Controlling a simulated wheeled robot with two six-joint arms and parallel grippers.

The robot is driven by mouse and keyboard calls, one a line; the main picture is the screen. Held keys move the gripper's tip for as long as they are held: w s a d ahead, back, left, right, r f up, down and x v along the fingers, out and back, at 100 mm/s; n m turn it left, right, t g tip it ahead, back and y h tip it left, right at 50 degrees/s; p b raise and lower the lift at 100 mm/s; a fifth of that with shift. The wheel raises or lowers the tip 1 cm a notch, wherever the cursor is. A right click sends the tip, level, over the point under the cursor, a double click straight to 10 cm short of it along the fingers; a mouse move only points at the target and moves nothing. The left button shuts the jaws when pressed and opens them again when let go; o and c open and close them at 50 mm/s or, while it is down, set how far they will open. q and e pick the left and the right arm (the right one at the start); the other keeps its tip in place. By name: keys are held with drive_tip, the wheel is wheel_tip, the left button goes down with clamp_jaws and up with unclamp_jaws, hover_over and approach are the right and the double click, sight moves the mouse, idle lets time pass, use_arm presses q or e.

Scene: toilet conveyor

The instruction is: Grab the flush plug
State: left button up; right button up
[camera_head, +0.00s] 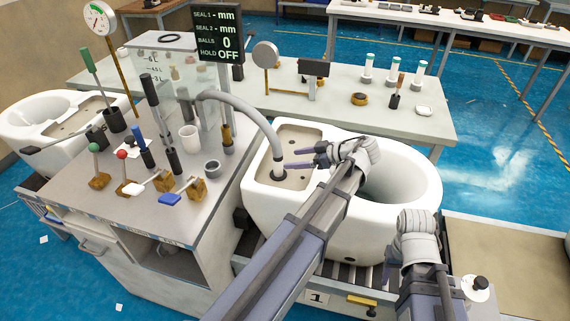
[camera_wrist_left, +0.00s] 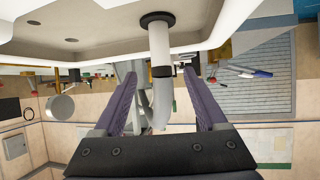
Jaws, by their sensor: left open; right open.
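The flush plug appears to be the end piece of a curved grey hose (camera_head: 250,112). This plug (camera_head: 277,168) stands upright in the tank opening of the white toilet (camera_head: 262,190). In the left wrist view the plug (camera_wrist_left: 160,52) shows a dark collar against the white ceramic, between the fingers and beyond their tips. My left gripper (camera_head: 303,158) is open, its purple fingers pointing left at the plug from the right side. I see no contact; the left wrist view also shows the open fingers (camera_wrist_left: 160,95). My right wrist is at the lower right; its fingers are hidden.
A grey workbench (camera_head: 150,215) with tools and a white cup (camera_head: 189,138) stands left of the toilet. A display (camera_head: 217,35) reads BALLS 0, HOLD OFF. A white disc with a black knob (camera_head: 480,283) lies right of my right arm. A table (camera_head: 340,108) stands behind.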

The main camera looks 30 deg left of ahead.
sight(282, 161)
use_arm(q)
drive_tip(key=shift+b+x, duration=0.65)
drive_tip(key=shift+x, duration=0.35)
drive_tip(key=shift+w+a+f, duration=0.15)
drive_tip(key=shift+a, duration=0.2)
drive_tip(key=shift+a+f+b, duration=0.3)
drive_tip(key=shift+f+b, duration=0.05)
drive_tip(key=shift+b, duration=0.05)
drive_tip(key=x, duration=0.1)
drive_tip(key=b+x, duration=0.2)
drive_tip(key=shift+s+a+f, duration=0.2)
drive_tip(key=shift+s+f, duration=0.1)
drive_tip(key=shift+s, duration=0.05)
drive_tip(key=shift+a, duration=0.3)
drive_tip(key=shift+c, duration=0.4)
clamp_jaws()
